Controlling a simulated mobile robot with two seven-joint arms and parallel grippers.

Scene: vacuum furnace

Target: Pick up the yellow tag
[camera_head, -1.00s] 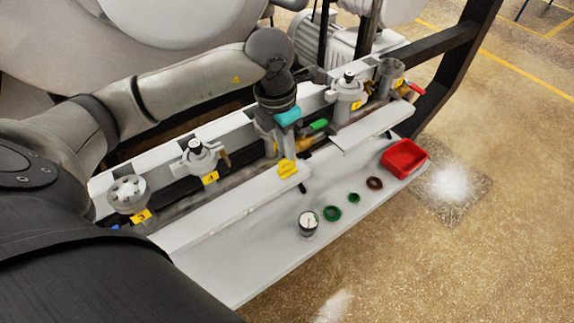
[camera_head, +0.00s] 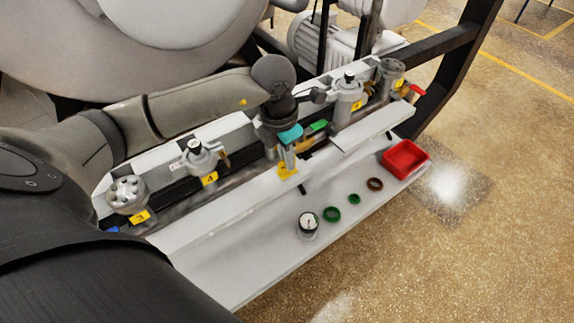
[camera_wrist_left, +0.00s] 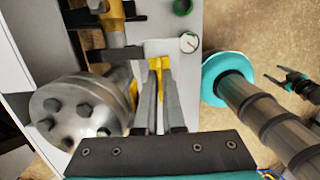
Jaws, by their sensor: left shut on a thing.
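The yellow tag (camera_head: 288,171) is at the front edge of the white ledge, about mid-length, in the head view. My left gripper (camera_head: 287,163) reaches down over it from above, with its fingers closed on it. In the left wrist view, the left gripper's fingers (camera_wrist_left: 159,80) are close together with the yellow tag (camera_wrist_left: 156,64) at their tips. The fingers hide part of the tag. I cannot tell whether it still touches the ledge. A dark, pronged shape with teal (camera_wrist_left: 293,82) at the right of the wrist view looks like my right gripper; its jaws are unclear.
Valves with yellow number labels (camera_head: 209,179) line the back of the ledge (camera_head: 235,208). On the lower shelf are a gauge (camera_head: 308,223), green rings (camera_head: 332,214), a brown ring (camera_head: 375,184) and a red bin (camera_head: 405,158). The shelf's front left is clear.

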